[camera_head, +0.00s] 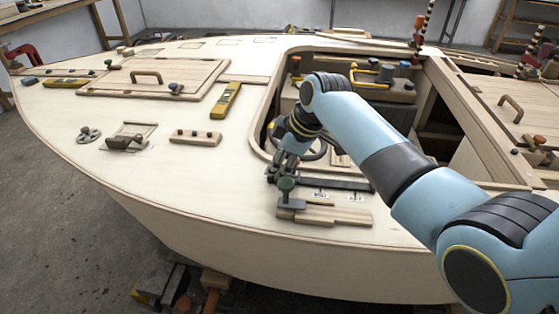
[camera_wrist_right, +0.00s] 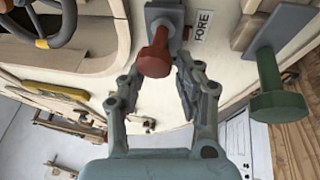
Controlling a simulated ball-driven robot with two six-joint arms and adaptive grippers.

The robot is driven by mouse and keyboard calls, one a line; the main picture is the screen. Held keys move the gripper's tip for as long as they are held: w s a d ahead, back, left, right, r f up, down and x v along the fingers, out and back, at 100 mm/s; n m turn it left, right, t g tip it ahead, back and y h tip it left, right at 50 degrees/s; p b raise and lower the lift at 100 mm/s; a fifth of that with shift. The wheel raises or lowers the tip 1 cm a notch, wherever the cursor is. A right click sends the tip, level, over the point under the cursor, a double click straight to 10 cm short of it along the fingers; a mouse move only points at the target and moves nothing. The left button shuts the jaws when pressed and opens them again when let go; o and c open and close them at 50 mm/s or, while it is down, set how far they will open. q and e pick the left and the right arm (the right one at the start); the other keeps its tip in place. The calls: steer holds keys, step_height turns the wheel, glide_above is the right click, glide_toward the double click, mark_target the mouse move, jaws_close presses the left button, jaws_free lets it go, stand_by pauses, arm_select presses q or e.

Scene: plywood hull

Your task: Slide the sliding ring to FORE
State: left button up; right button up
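A red knob (camera_wrist_right: 155,55) stands on a dark grey plate (camera_wrist_right: 165,14) in the right wrist view. A white label reading FORE (camera_wrist_right: 203,25) lies beside this plate. I cannot tell for certain which part is the sliding ring. My right gripper (camera_wrist_right: 157,78) is open, with its fingers spread to either side of the red knob; I cannot tell whether they touch it. In the head view my right gripper (camera_head: 283,168) is low over the near deck edge, at the left end of a dark rail (camera_head: 335,184), and covers that end. My left gripper is not in view.
A green knob (camera_wrist_right: 282,105) stands on its own plate close to the right finger; it also shows in the head view (camera_head: 286,185). The cockpit coaming (camera_head: 262,135) and steering wheel (camera_wrist_right: 45,22) are near. Open deck (camera_head: 210,185) lies left.

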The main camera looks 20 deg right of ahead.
steer(key=v, duration=1.2)
